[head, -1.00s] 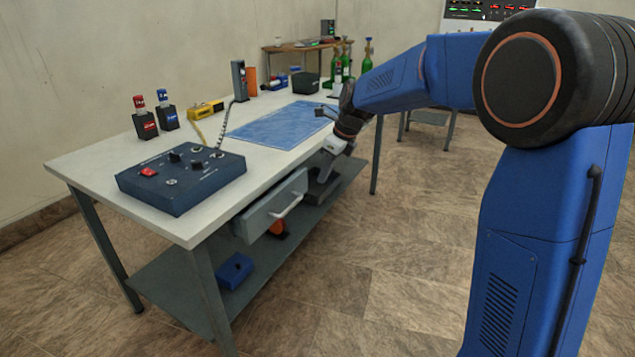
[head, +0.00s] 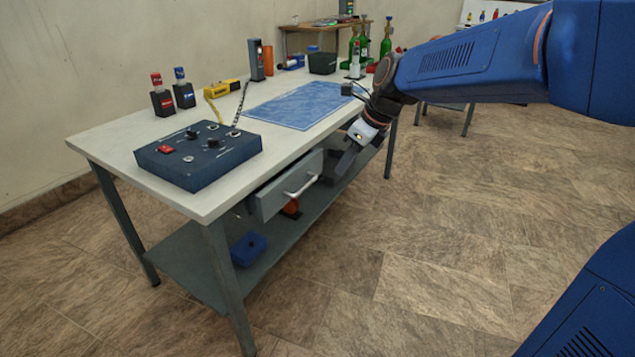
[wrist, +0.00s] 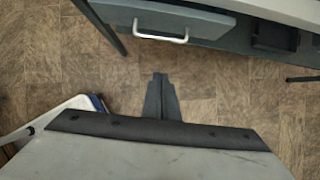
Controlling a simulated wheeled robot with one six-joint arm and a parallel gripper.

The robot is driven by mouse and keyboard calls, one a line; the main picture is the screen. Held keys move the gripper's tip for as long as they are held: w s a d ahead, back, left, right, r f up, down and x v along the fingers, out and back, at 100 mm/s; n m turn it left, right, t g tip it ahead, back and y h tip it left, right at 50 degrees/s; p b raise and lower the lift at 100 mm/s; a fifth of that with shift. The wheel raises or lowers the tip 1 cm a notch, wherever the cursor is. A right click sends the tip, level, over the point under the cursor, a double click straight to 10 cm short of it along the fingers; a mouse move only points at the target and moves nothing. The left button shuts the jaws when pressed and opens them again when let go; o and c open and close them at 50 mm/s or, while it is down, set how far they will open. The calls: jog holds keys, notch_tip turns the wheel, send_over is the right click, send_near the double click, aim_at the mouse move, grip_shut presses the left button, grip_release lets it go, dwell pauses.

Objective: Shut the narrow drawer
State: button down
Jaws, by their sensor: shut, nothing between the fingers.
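The narrow drawer (head: 285,187) is a grey front with a pale bar handle (head: 302,186), under the near edge of the white-topped workbench. It stands out from the bench, partly open. My gripper (head: 345,163) is in front of the bench, to the right of the drawer and apart from it. In the wrist view, the shut fingers (wrist: 160,98) point toward the bench, over the floor. The drawer (wrist: 165,20) shows there at the top, with its handle (wrist: 160,38) facing me and a gap between it and the fingertips.
The bench top (head: 120,135) carries a dark control box (head: 200,155) and a blue mat (head: 300,106). A lower shelf (head: 190,262) holds a blue box (head: 248,249). The floor (head: 430,240) in front of the bench is clear.

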jog(key=w+a+f, duration=0.3)
jog(key=a+f, duration=0.4)
jog(key=f, duration=0.1)
jog(key=shift+w+f, duration=0.25)
jog(key=shift+w, duration=0.1)
dwell(0.4)
